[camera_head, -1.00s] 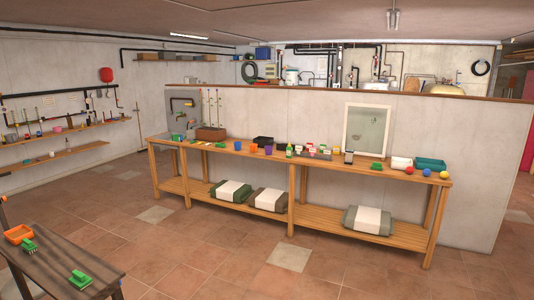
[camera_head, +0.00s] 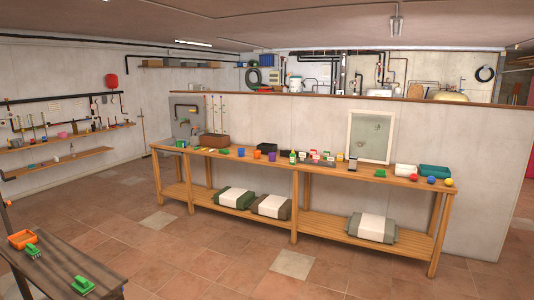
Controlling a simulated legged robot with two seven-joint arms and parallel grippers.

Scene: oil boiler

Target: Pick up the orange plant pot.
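A small orange pot (camera_head: 257,154) stands on the long wooden workbench (camera_head: 330,172) in the middle of the view, between a blue cup (camera_head: 241,152) and a purple cup (camera_head: 272,156). The bench is some way off across the tiled floor. An orange tray-like container (camera_head: 22,239) also sits on the dark wooden table at the lower left. Neither of my grippers shows in this view.
The near table (camera_head: 60,273) at the lower left also holds green brushes (camera_head: 82,285). Bundles (camera_head: 372,227) lie on the bench's lower shelf. A partition wall (camera_head: 470,150) stands behind the bench. The tiled floor (camera_head: 200,255) before it is clear.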

